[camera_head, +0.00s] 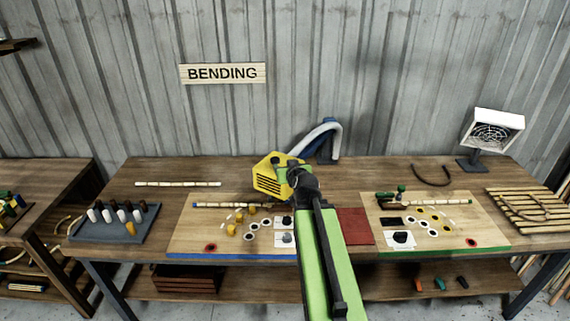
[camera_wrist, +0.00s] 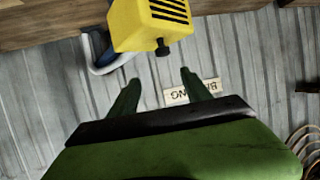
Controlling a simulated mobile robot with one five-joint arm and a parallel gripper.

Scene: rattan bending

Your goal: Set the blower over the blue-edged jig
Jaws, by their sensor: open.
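The blower is a yellow box with dark grille slots (camera_head: 268,178), at the back middle of the bench by the blue-edged jig's back right corner. A blue and white curved tube rises behind it. In the wrist view the yellow box (camera_wrist: 150,22) shows at the top, with a black knob facing me. My gripper (camera_wrist: 160,78) is open and empty. Its fingertips are apart from the knob, which is just beyond them. In the head view my arm mostly hides the gripper. The blue-edged jig (camera_head: 190,240) is the left board, with yellow pegs, white rings and a cane across its back.
A green-edged jig (camera_head: 470,235) lies to the right, with a red mat (camera_head: 353,226) between the boards. A grey peg tray (camera_head: 90,228) stands at left. A loose cane (camera_head: 178,184) lies behind it. A fan-like unit (camera_head: 490,132) and slatted rack (camera_head: 530,208) are at right.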

